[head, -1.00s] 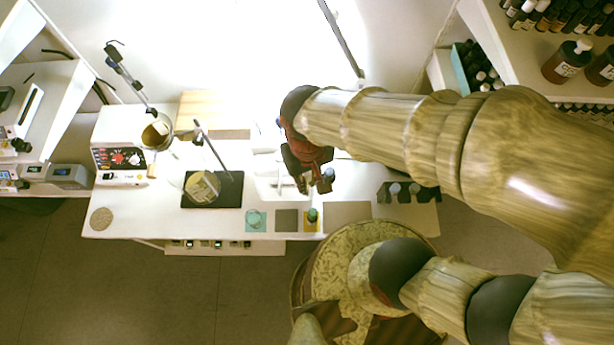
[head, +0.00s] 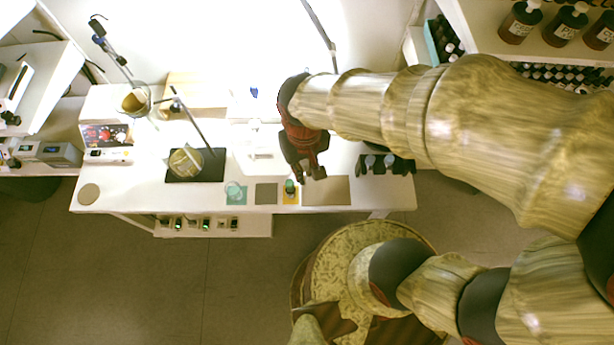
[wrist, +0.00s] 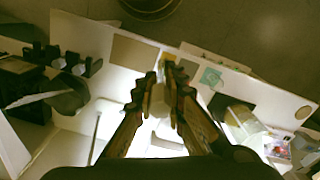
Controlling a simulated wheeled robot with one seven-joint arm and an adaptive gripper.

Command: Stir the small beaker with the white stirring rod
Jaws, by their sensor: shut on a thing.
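My gripper (head: 316,174) is over the right half of the white bench, short of the black rack. In the wrist view my gripper (wrist: 162,72) is shut on a narrow pale thing (wrist: 158,100); it is mostly hidden, so I cannot tell whether it is the white stirring rod. A small clear glass vessel, apparently the small beaker (head: 234,190), stands on a teal mat near the bench's front edge, left of my gripper and apart from it. A larger beaker with yellowish contents (head: 186,160) stands on a black plate further left.
A green-topped bottle (head: 290,187) stands on a yellow mat close by my gripper. A grey mat (head: 265,194) and a tan mat (head: 328,191) look bare. A black rack (head: 388,164) is on the right. A clamp stand (head: 195,125) rises by the larger beaker. Brown bottles (head: 565,22) line a shelf.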

